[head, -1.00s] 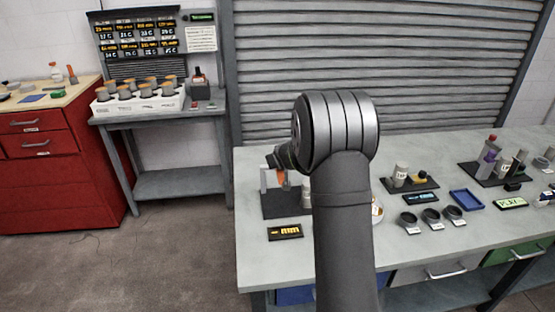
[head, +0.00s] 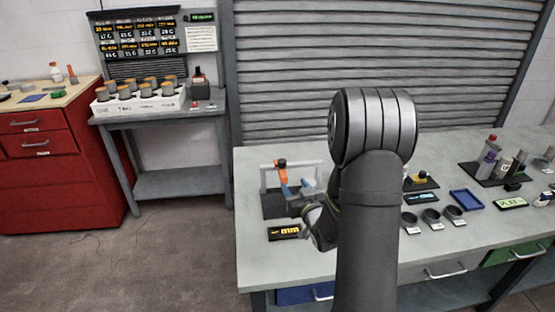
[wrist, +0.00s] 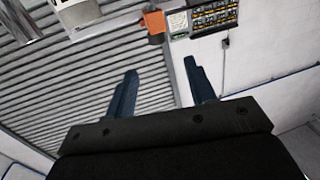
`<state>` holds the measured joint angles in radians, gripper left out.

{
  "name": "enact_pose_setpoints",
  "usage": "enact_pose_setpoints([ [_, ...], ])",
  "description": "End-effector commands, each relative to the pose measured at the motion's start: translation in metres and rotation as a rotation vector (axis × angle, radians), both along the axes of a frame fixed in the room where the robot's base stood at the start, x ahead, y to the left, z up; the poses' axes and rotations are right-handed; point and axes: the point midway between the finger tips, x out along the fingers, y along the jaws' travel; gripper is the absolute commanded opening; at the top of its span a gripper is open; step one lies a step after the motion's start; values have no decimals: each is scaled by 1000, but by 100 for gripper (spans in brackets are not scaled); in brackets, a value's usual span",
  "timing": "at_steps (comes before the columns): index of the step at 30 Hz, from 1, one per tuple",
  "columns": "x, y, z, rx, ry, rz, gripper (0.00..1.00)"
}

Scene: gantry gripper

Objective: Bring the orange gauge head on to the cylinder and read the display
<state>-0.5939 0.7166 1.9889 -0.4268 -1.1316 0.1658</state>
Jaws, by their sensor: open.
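The orange gauge head (head: 283,175) hangs from the grey gantry frame (head: 264,178) on a dark base plate at the bench's left end. It also shows as an orange block (wrist: 153,23) near the top of the wrist view. I cannot clearly make out the cylinder behind my gripper.
To the right on the bench (head: 390,262) are several dark rings (head: 431,217), a blue tray (head: 466,199) and another display (head: 510,203). A rack of cups (head: 138,98) stands on a separate table at the back left.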

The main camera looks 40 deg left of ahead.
Motion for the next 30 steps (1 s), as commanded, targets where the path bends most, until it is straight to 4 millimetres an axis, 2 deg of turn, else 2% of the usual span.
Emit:
enact_pose_setpoints([
  [4,-7,-7,4,35,-11,3,50],
  [8,-2,1,4,38,-13,4,50],
  [24,61,95,4,37,-14,4,50],
  [30,79,122,4,36,-12,4,50],
])
